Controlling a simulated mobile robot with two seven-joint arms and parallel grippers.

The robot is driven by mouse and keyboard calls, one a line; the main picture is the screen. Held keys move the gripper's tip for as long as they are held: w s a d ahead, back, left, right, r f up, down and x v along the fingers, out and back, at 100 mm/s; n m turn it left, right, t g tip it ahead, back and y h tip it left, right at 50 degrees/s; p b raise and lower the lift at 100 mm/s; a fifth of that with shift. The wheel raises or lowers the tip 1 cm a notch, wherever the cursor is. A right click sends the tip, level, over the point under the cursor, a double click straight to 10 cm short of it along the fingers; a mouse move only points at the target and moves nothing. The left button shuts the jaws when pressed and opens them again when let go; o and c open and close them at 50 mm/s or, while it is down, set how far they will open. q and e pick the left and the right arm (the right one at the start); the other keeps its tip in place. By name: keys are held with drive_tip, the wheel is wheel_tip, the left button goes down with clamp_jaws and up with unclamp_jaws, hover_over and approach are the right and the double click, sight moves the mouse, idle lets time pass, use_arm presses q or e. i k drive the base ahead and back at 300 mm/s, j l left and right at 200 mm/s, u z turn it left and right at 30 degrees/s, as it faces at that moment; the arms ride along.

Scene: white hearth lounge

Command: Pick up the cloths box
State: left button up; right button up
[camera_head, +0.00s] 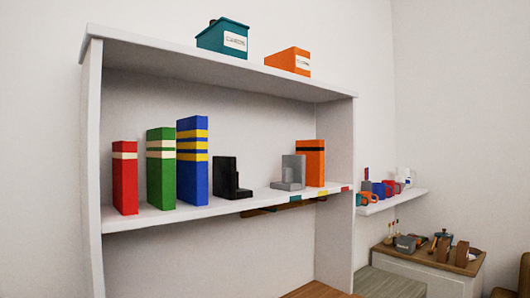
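Two labelled boxes stand on top of the white shelf unit (160,46). One is a teal box (213,37) with a lid and small knob, left of the other. The other is an orange box (282,59) with a slanted top, farther right. Each has a white label on its front; the lettering is too small to read surely, so I cannot tell which is the cloths box. Neither of my grippers is in view.
The shelf below holds red (125,178), green (160,168), blue (193,160) and orange books (311,163), with black (231,178) and grey bookends (292,172). A small wall shelf (392,202) holds mugs. A cabinet (428,265) with small items stands at lower right.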

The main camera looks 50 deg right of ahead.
sight(294, 60)
drive_tip(key=k+l, duration=0.1)
drive_tip(key=l, duration=0.5)
drive_tip(key=k+l, duration=0.1)
drive_tip(key=l, duration=0.45)
drive_tip(key=k+l, duration=0.1)
drive_tip(key=l, duration=0.5)
